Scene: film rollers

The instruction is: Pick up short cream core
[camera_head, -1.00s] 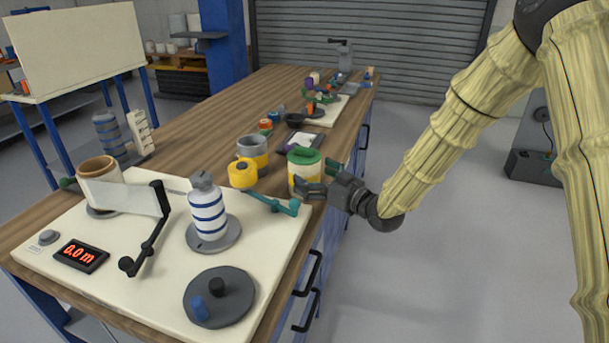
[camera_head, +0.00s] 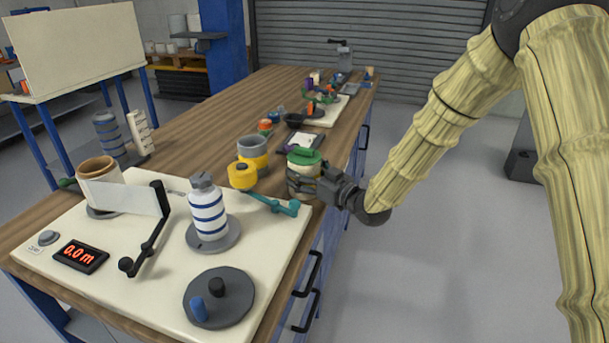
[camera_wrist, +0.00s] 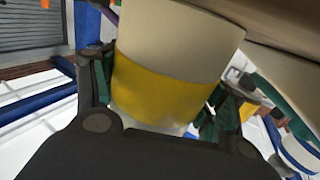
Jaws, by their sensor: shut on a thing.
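The cream core (camera_wrist: 175,38) is a short cylinder with a yellow band around it, filling the middle of the wrist view between my fingers.
A yellow-headed tool with a teal handle (camera_head: 265,198) lies close by on the left. A grey cup with a yellow band (camera_head: 254,152) stands behind it. A striped bottle-like roller (camera_head: 207,210) stands on the cream board (camera_head: 150,283). Free floor lies right of the bench.

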